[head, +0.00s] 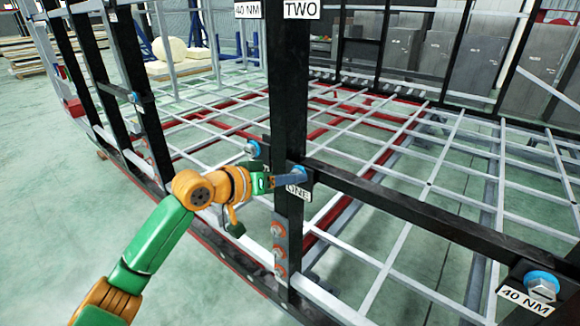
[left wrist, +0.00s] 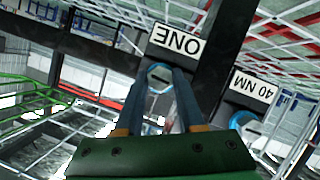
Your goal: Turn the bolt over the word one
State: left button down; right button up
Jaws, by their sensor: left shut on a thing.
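The label ONE (head: 298,191) is on the black upright post (head: 288,80). It shows upside down in the left wrist view (left wrist: 177,42). The bolt over it has a blue-rimmed head (left wrist: 158,72), seen between my left fingertips. In the head view the fingers largely cover this bolt. My left gripper (head: 298,176) reaches in from the left, just above the label, with its blue-grey fingers shut on the bolt. In the left wrist view the gripper (left wrist: 159,77) points straight at the bolt head. My right gripper is not in view.
Another blue bolt (head: 252,148) sits left of the post. A bolt (head: 541,285) with a 40 NM label (head: 526,300) is at lower right. The TWO label (head: 302,9) is high on the post. Orange-red fittings (head: 278,229) line the post below. A black crossbar (head: 400,200) runs right.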

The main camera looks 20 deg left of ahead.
pick_arm(q)
jog(key=shift+s+d+f+m+t+y+p, duration=0.15)
jog(key=shift+m+t+y+p, duration=0.25)
jog(key=shift+m+y+p, duration=1.05)
jog(key=shift+w+d+f+m+t+y+p, duration=0.1)
jog(key=shift+m+t+y+p, duration=0.55)
jog(key=shift+m+p, duration=1.3)
jog(key=shift+m+y, duration=0.3)
